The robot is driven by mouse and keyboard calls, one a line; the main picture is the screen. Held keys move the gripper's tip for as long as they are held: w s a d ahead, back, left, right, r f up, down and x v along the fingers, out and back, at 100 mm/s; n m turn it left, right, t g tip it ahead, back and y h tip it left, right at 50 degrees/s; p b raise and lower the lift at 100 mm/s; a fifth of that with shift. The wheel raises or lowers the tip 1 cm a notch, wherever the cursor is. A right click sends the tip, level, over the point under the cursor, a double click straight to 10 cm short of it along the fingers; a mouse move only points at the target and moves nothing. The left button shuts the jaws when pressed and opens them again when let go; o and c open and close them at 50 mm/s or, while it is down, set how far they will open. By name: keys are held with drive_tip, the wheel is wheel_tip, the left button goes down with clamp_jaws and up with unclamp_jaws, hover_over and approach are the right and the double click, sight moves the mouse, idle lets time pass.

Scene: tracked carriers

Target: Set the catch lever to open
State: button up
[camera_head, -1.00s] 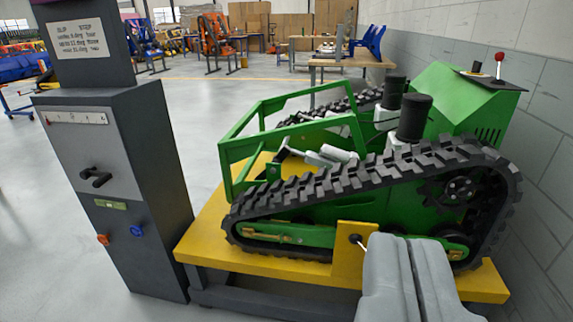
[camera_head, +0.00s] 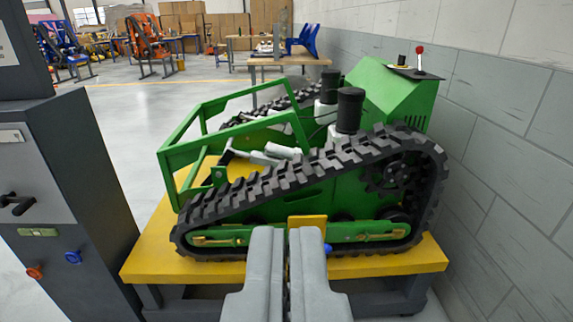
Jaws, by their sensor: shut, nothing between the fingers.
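A green tracked carrier (camera_head: 372,92) with black rubber tracks stands on a yellow platform (camera_head: 160,262). A yellow plate (camera_head: 307,221) sits at the near side of the carrier, mostly hidden behind my gripper. A small blue knob (camera_head: 328,248) shows just right of my gripper's right finger; it looks like the end of the catch lever. The lever's pivot and shaft are hidden, so its setting cannot be told. My gripper (camera_head: 287,232) is shut and empty, its fingertips in front of the plate. Whether it touches anything cannot be told.
A dark grey cabinet (camera_head: 105,190) with a black handle (camera_head: 17,204), an orange knob (camera_head: 34,272) and a blue knob (camera_head: 73,257) stands close on the left. A grey block wall (camera_head: 510,130) runs along the right. Open floor lies behind the platform.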

drive_tip(key=o, duration=0.4)
drive_tip(key=shift+c, duration=0.2)
drive_tip(key=o, duration=0.3)
drive_tip(key=shift+w+d, duration=0.15)
drive_tip(key=shift+w, duration=0.25)
drive_tip(key=shift+o, duration=1.3)
drive_tip(key=w+d+f+n+h, duration=0.1)
drive_tip(key=w+d, duration=0.2)
drive_tip(key=w, duration=0.7)
drive_tip(key=shift+w+f, duration=0.2)
drive_tip(key=shift+w, duration=0.05)
drive_tip(key=w+d+f+n+y, duration=0.2)
drive_tip(key=w+d+f+n, duration=0.3)
drive_tip(key=w+f, duration=0.7)
drive_tip(key=w+d+f+n+y, duration=0.25)
drive_tip(key=w+d+f, duration=0.35)
drive_tip(key=w+f, duration=0.6)
drive_tip(key=d+f+n+g+y, duration=0.1)
drive_tip(key=d+f+g+y, duration=0.2)
drive_tip(key=f, duration=1)
drive_tip(key=d+f+n+y, duration=0.1)
drive_tip(key=d+f+y, duration=0.35)
drive_tip(key=f, duration=0.95)
drive_tip(key=x, duration=1.7)
drive_tip(key=shift+w+a, duration=0.1)
drive_tip(key=shift+a, duration=0.4)
